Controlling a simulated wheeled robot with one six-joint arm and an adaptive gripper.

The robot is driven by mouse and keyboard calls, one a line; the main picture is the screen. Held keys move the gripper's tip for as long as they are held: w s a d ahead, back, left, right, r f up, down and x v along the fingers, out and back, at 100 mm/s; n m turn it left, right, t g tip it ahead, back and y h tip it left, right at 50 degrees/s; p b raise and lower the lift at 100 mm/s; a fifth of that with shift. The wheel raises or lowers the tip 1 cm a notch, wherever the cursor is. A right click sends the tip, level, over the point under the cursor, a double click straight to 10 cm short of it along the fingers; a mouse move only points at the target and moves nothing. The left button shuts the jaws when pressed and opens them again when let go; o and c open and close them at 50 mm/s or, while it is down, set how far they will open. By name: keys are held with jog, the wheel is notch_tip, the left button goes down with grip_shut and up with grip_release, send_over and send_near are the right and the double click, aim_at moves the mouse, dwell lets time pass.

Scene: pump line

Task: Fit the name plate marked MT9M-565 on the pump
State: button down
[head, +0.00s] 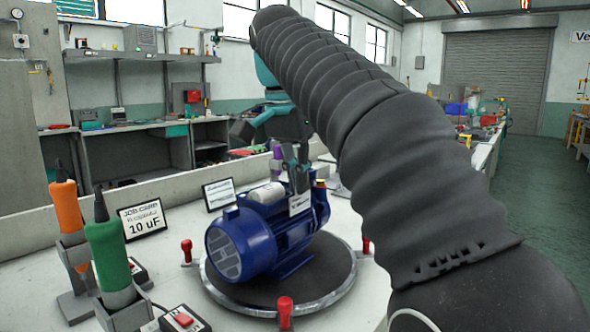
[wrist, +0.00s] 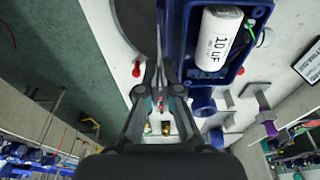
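The blue pump (head: 245,243) lies on a round dark turntable (head: 325,262) with a pale rim. My gripper (head: 295,178) points down over the pump's right part. Its fingers are shut on a small white name plate (head: 299,204), held upright against or just in front of the pump; contact cannot be told. Its lettering is too small to read. In the wrist view my gripper (wrist: 160,82) has its fingertips close together, with the plate seen nearly edge-on between them. The pump's open box (wrist: 187,75) holds a white capacitor (wrist: 218,40) marked 10 uF, with wires beside it.
Red-knobbed clamps (head: 285,309) stand around the turntable. Orange (head: 67,205) and green (head: 108,255) tools stand in holders at left, near a red-button box (head: 184,320). A job card (head: 141,219) reading 10 uF and another card (head: 219,194) stand behind.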

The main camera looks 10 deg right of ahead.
aim_at(298, 204)
jog(key=shift+f+b, duration=0.6)
jog(key=shift+f, duration=1.8)
jog(key=shift+a+p, duration=0.1)
jog(key=shift+p, duration=0.35)
jog(key=shift+f, duration=0.1)
jog(key=c, duration=1.2)
grip_release()
jog(key=shift+c, duration=0.2)
notch_tip(298, 204, up, 6)
jog(key=shift+s+a, duration=0.4)
jog(key=shift+a, duration=0.05)
